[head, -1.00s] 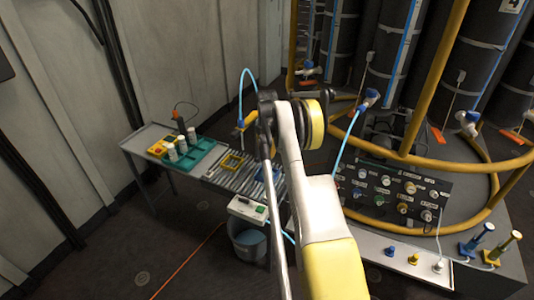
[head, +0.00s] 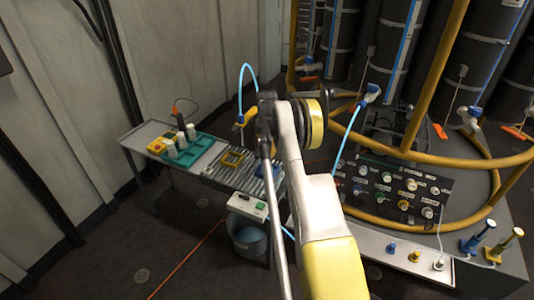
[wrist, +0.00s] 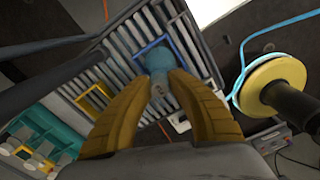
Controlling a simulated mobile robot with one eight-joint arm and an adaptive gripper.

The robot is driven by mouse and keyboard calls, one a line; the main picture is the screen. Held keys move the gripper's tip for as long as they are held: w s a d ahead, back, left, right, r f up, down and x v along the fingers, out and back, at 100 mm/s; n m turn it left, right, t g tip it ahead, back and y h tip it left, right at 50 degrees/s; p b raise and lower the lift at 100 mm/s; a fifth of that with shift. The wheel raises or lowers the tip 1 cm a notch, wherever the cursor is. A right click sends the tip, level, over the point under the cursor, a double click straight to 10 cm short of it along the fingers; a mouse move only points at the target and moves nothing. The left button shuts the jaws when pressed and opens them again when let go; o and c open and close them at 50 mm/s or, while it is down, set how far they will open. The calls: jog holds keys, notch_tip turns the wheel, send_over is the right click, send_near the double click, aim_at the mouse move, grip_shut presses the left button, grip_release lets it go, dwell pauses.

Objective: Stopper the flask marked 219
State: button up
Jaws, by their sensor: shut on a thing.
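In the wrist view the two brown fingers of my gripper (wrist: 159,90) are closed on a blue-grey piece with a rounded end (wrist: 157,58). I cannot tell its exact kind, as the fingers cover its sides. Beyond it lies a blue square frame (wrist: 178,46) on the slatted rack; the held piece overlaps it in the picture. I cannot tell the height between them. White bottle-like vessels (head: 171,149) stand in a teal tray (head: 203,147) in the head view. No mark 219 is readable. In the head view my arm hides the gripper's fingertips.
A yellow frame (head: 233,159) lies on the slatted rack. A control box (head: 248,206) and a bucket (head: 250,240) are in front of it.

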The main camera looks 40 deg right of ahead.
jog(key=shift+f, duration=0.3)
jog(key=o, duration=1.5)
jog(key=shift+r, duration=0.1)
jog(key=shift+r+p, duration=1.15)
jog(key=shift+r, duration=1.8)
grip_shut()
